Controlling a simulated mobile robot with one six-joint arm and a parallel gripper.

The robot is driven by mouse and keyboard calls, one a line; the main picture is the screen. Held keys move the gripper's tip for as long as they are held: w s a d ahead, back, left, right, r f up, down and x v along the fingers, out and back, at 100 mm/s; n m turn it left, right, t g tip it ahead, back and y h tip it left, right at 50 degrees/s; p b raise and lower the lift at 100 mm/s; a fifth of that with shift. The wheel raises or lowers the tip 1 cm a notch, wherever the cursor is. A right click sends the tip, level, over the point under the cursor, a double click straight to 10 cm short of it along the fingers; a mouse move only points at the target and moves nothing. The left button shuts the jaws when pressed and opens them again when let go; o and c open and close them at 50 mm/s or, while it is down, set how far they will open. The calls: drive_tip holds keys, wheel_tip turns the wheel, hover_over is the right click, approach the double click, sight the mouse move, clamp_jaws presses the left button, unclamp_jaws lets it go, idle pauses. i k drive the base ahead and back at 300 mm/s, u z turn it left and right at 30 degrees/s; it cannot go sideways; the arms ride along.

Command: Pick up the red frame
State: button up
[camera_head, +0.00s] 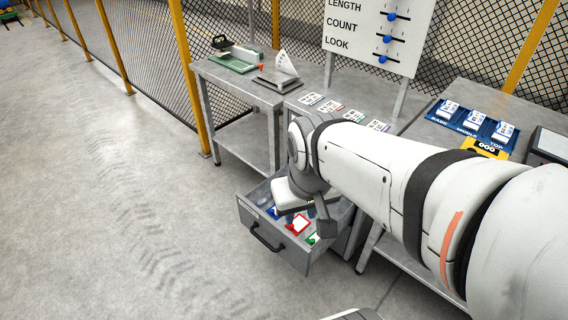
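The red frame (297,225) lies in the open grey drawer (262,236), with a white middle and a red border. A blue frame (272,212) lies to its left and a green frame (313,239) to its right, both partly hidden. My gripper (308,217) points down into the drawer, just above or behind the red frame. My wrist covers much of it, so I cannot tell its finger opening or whether it touches the frame.
The drawer's handle (267,238) faces open floor at the left. Above it, a bench carries several small cards (331,106). A side table at the right holds blue trays (473,123) and a yellow piece (486,148). A sign with sliders (378,35) stands behind.

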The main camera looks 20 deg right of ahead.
sight(300, 222)
drive_tip(key=u, duration=0.15)
drive_tip(key=k, duration=0.95)
drive_tip(key=z, duration=0.9)
drive_tip(key=i, duration=1.95)
drive_tip(key=u, duration=0.5)
drive_tip(key=k, duration=0.85)
drive_tip(key=u, duration=0.15)
drive_tip(key=i, duration=0.8)
